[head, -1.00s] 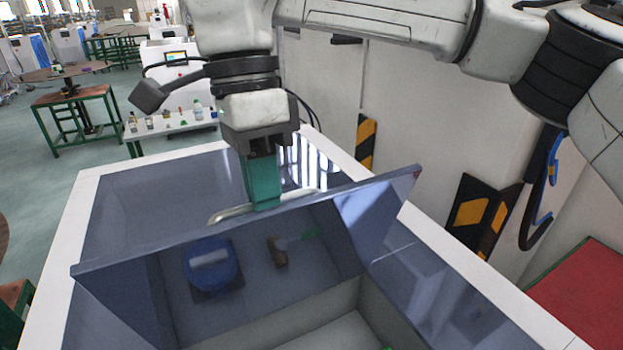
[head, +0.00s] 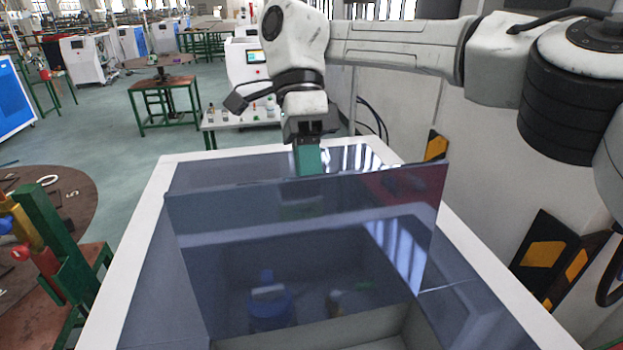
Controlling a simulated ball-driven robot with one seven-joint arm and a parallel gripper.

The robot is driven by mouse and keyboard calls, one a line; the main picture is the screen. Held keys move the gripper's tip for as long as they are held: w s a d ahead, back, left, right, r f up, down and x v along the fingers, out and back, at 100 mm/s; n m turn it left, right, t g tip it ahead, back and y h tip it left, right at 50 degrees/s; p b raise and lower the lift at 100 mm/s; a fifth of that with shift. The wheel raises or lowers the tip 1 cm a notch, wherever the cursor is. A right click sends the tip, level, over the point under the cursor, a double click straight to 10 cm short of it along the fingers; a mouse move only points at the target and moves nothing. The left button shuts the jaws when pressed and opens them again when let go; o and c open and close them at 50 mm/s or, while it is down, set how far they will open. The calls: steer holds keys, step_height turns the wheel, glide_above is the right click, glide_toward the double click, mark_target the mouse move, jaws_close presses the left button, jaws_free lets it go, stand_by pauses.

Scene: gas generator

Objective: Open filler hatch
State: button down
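The filler hatch (head: 320,220) is a dark, bluish see-through panel. It is raised and stands steeply above the white-rimmed top of the machine (head: 146,210). My gripper (head: 308,160) is at the far side of the panel, at the middle of its upper edge. Its teal fingers point down and their tips are hidden behind the panel. The hatch's handle is hidden too, so the grip on it cannot be made out. A blue round object (head: 268,305) and a small brownish part show dimly through the panel. Part of the pale-walled opening (head: 385,335) shows below.
Black-and-yellow striped guards (head: 545,255) and a pale wall stand to the right. A green-framed stand with coloured parts (head: 45,235) is at the left. A table with small items (head: 240,116) is behind the machine. The floor (head: 110,160) between them is clear.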

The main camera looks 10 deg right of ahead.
steer(key=shift+d+f, duration=0.15)
steer(key=shift+f, duration=0.35)
steer(key=c, duration=1.4)
jaws_free()
steer(key=shift+o, duration=1.2)
steer(key=shift+r, duration=0.2)
steer(key=shift+r, duration=0.15)
steer(key=s+d+r, duration=0.1)
steer(key=s+r, duration=1.1)
steer(key=s, duration=0.1)
steer(key=shift+s+d+r, duration=0.35)
steer(key=shift+s, duration=0.05)
